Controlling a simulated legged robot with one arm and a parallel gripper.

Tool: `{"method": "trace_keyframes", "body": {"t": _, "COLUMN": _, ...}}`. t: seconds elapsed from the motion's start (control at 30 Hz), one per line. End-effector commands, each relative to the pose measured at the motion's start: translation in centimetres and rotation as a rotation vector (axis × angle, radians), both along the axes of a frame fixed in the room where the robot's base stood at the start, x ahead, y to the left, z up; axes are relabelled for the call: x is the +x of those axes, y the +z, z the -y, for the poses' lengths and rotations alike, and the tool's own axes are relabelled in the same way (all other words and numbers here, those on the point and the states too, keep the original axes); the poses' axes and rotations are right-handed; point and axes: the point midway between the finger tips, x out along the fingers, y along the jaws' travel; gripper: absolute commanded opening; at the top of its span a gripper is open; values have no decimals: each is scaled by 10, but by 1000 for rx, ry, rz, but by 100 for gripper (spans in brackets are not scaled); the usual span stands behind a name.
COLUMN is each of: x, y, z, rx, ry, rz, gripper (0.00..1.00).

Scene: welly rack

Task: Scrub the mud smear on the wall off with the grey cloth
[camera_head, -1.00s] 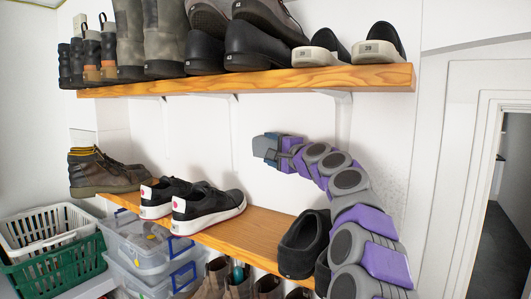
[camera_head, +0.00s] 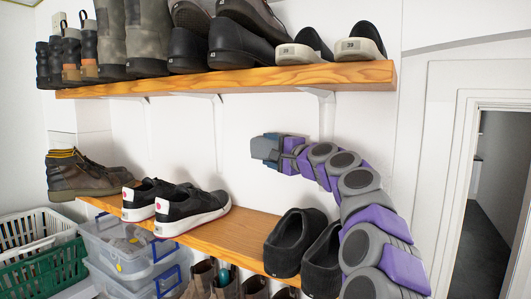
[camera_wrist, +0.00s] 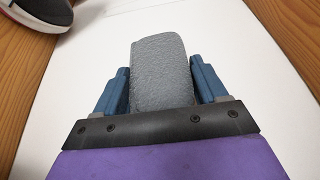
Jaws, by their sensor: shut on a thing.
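My gripper (camera_head: 266,149) is in front of the white wall (camera_head: 180,135), between the upper and lower shelves. In the wrist view my gripper (camera_wrist: 162,88) has its blue fingers on either side of the grey cloth (camera_wrist: 160,70), which looks like a thick pad, and is shut on it. The cloth's far end is over white wall surface in that view; I cannot tell whether it touches. No mud smear can be made out on the visible wall; the part behind the cloth and gripper is hidden.
The upper shelf (camera_head: 230,83) holds boots and shoes above my arm. The lower shelf (camera_head: 215,240) carries boots, black sneakers (camera_head: 176,205) and black slip-ons (camera_head: 295,242) beside my arm. Clear boxes (camera_head: 125,250) and a green basket (camera_head: 45,265) stand lower left. A doorway (camera_head: 490,200) is at right.

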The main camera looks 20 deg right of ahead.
Motion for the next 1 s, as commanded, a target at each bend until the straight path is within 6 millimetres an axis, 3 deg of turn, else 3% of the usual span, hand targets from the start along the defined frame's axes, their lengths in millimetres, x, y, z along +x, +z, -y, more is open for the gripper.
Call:
{"method": "trace_keyframes", "body": {"t": 0.2, "x": -13, "y": 0, "z": 13, "rx": 0, "ry": -1, "rz": 0, "gripper": 42}}
{"method": "trace_keyframes", "body": {"t": 0.43, "x": -17, "y": -1, "z": 15, "rx": -1, "ry": 1, "rz": -2, "gripper": 42}}
{"method": "trace_keyframes", "body": {"t": 1.0, "x": 10, "y": -1, "z": -9, "rx": -1, "ry": 1, "rz": -3, "gripper": 42}}
